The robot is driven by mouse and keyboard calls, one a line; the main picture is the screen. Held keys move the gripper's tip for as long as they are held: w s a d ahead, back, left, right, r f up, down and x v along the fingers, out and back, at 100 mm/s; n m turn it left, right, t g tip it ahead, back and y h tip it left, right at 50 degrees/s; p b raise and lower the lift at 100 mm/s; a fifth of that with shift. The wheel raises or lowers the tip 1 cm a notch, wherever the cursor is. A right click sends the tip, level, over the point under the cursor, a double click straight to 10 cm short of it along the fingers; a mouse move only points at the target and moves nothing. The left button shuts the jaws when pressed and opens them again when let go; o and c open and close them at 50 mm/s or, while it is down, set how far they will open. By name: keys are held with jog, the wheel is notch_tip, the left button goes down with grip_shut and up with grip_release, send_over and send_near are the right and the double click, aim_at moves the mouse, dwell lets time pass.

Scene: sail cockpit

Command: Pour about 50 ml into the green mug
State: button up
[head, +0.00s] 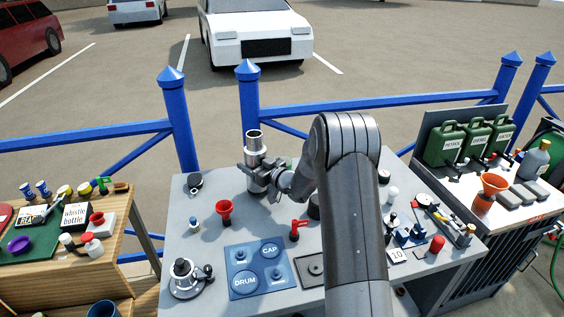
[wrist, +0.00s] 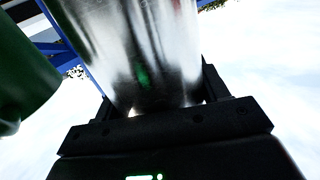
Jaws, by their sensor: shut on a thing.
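My gripper (head: 258,170) is shut on a shiny silver cylindrical flask (head: 254,144) at the back of the grey table. The flask stands about upright, with its open-looking rim at the top. In the wrist view the flask's metal side (wrist: 145,55) fills the space between my fingers (wrist: 155,100). A dark green rounded thing (wrist: 22,75), which may be the green mug, is close beside the flask at the left edge of the wrist view. Only part of it shows. In the head view I cannot clearly make out the mug; my wrist hides that area. No liquid is visible.
The grey table (head: 205,256) holds a red funnel-like cup (head: 224,211), a blue tray (head: 258,282) marked CAP and DRUM, and a metal fitting (head: 184,275). A wooden table stands at left, a bench with green jerrycans (head: 445,143) at right. Blue railings (head: 178,120) run behind.

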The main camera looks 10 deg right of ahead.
jog(key=shift+r+m, duration=0.1)
jog(key=shift+m, duration=0.2)
